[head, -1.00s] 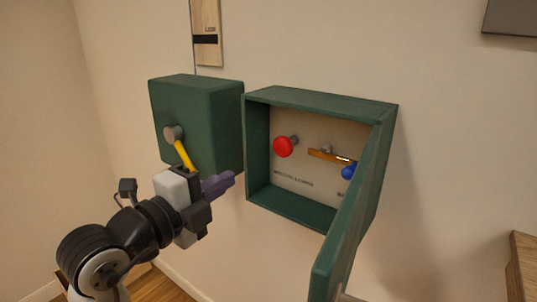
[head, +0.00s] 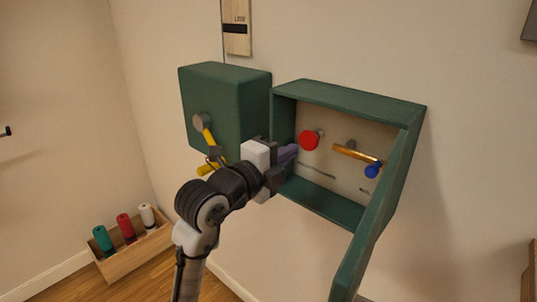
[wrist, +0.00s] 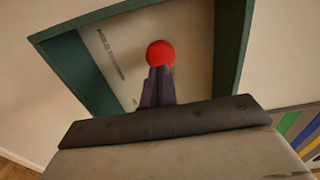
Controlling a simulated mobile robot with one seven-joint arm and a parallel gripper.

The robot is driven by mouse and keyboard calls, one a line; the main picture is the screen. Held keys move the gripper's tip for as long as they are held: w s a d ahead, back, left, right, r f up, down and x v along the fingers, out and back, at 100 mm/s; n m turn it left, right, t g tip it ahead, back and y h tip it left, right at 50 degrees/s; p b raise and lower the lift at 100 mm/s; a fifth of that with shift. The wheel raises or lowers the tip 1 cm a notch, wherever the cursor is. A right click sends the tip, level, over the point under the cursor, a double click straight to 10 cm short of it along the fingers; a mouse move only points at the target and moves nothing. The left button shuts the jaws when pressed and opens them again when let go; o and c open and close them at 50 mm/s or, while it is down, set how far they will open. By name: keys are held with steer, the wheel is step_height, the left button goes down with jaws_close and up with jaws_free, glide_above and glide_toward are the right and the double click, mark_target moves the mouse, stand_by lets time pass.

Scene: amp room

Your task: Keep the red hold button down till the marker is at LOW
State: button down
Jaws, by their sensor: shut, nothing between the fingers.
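The red hold button (head: 309,140) is a round knob on the back panel inside an open green box on the wall. My gripper (head: 290,152) is shut and empty, its purple fingers just left of the button and slightly lower. In the wrist view the fingertips (wrist: 159,72) reach the lower edge of the red button (wrist: 160,53); I cannot tell whether they touch it. A wooden strip (head: 237,12) on the wall above carries a dark band (head: 236,29), perhaps the marker. Its lettering is too small to read for certain.
The box's green door (head: 375,225) hangs open at the right. An orange lever (head: 350,153) and a blue knob (head: 372,171) sit right of the button. A closed green box (head: 222,105) with a yellow lever stands left. A crate (head: 135,253) of spools lies on the floor.

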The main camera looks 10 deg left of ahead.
mark_target(306, 143)
steer(key=p+x, duration=0.1)
steer(key=x, duration=0.2)
steer(key=shift+w, duration=0.1)
steer(key=shift+w+d+f+b, duration=0.2)
steer(key=shift+w+d+b, duration=0.1)
steer(key=shift+b, duration=0.4)
steer(key=shift+w+d+b, duration=0.2)
steer(key=shift+w+b, duration=0.05)
steer(key=shift+b, duration=0.1)
steer(key=shift+w+r, duration=0.1)
steer(key=shift+r, duration=0.25)
steer(key=shift+d, duration=0.2)
stand_by(6.0)
